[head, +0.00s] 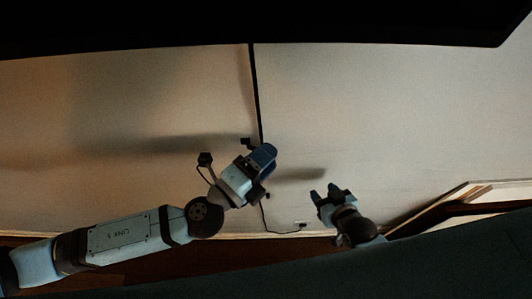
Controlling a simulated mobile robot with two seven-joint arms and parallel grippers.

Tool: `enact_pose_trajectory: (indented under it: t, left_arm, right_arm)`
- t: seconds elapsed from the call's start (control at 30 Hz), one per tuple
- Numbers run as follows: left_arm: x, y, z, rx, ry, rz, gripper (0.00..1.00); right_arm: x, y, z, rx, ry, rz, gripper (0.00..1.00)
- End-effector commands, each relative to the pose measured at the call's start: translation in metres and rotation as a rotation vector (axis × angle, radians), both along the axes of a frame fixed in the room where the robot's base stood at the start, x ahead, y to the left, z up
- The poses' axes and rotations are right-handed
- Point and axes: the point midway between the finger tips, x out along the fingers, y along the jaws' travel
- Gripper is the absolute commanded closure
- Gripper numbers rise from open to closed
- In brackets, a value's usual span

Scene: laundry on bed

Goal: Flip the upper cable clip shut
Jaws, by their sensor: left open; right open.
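A black cable (256,85) runs down the pale wall from under the dark shape at the top, passes behind my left gripper, and reaches a wall outlet (300,225) low down. A small dark piece (247,142) beside the cable, just above my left gripper, may be the upper cable clip; whether it is open or shut is too small to tell. My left gripper (265,156) is open, close in front of the cable, and hides part of it. My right gripper (331,192) is open and empty, right of the cable and lower, apart from it.
A large black slab (300,25) spans the top of the view. A dark teal surface (450,250) slants across the bottom right. A wooden frame edge (455,208) stands at the right. The wall (400,110) right of the cable is bare, with shadows on it.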

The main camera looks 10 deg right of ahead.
Motion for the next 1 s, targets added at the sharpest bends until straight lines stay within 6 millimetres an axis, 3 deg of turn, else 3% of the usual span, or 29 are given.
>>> enact_pose_trajectory:
  t: [0.27,0.47,0.5,0.7,1.0]
  left_arm:
    - [0.001,-0.001,0.0,0.0,0.0,0.0,0.53]
    - [0.001,-0.001,0.0,0.0,0.0,0.0,0.97]
    - [0.001,-0.001,0.0,0.0,0.0,0.0,1.0]
    - [0.001,-0.004,-0.001,-0.005,0.001,0.027,1.0]
    - [0.008,-0.011,-0.001,-0.006,0.005,0.234,1.0]
  right_arm:
    - [0.003,0.001,-0.002,0.003,0.001,-0.006,0.53]
    - [0.004,0.0,-0.001,0.0,-0.003,-0.002,0.53]
    - [0.004,0.0,0.0,0.001,-0.004,-0.002,0.53]
    - [0.005,0.002,0.001,0.002,-0.01,0.002,0.53]
    - [0.002,0.001,-0.003,-0.016,-0.019,0.026,0.53]
